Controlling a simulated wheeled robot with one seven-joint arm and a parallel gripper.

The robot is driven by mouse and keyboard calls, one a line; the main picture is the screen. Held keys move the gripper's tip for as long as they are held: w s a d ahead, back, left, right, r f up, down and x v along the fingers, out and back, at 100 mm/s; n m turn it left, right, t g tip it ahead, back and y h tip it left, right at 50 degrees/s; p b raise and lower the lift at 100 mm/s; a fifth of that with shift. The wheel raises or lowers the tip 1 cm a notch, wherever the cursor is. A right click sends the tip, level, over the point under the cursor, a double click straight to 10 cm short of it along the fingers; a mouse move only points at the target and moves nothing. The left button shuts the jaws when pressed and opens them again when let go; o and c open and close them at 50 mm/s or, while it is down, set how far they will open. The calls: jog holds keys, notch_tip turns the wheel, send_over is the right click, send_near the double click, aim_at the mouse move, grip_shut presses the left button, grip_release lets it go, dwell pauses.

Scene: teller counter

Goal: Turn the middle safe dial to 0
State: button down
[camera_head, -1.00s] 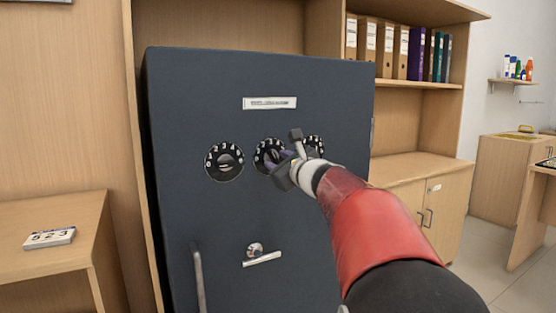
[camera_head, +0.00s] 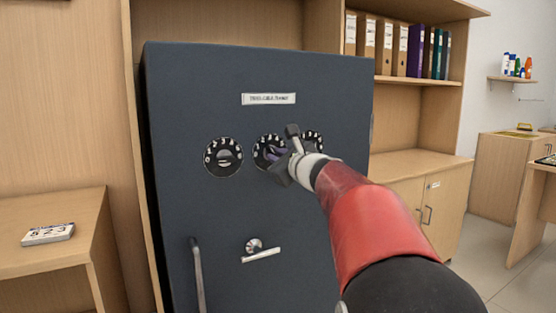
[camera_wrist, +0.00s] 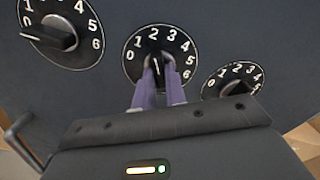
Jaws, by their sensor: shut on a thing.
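The middle dial (camera_wrist: 139,69) is a round black disc with white digits 0 to 6 around its upper edge in the wrist view. In the head view the middle dial (camera_head: 259,154) is partly hidden by my gripper. My gripper (camera_wrist: 158,72) has its two purple fingers closed on the dial's central knob (camera_wrist: 154,49). The dial sits on the dark blue-grey safe door (camera_head: 190,100). My gripper (camera_head: 279,156) reaches it from the right.
The left dial (camera_head: 223,157) and the right dial (camera_head: 314,137) flank the middle one closely; my gripper partly covers the right one in the head view. Below are a lever (camera_head: 260,255) and a long vertical handle (camera_head: 197,275). A card reading 523 (camera_head: 48,234) lies on the left counter.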

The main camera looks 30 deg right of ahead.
jog(key=shift+n+b, duration=5.25)
jog(key=shift+n, duration=0.25)
jog(key=c, duration=1.4)
grip_release()
jog(key=shift+c, duration=0.2)
jog(key=s+b, duration=0.1)
jog(key=s, duration=0.6)
jog(key=shift+s, duration=0.4)
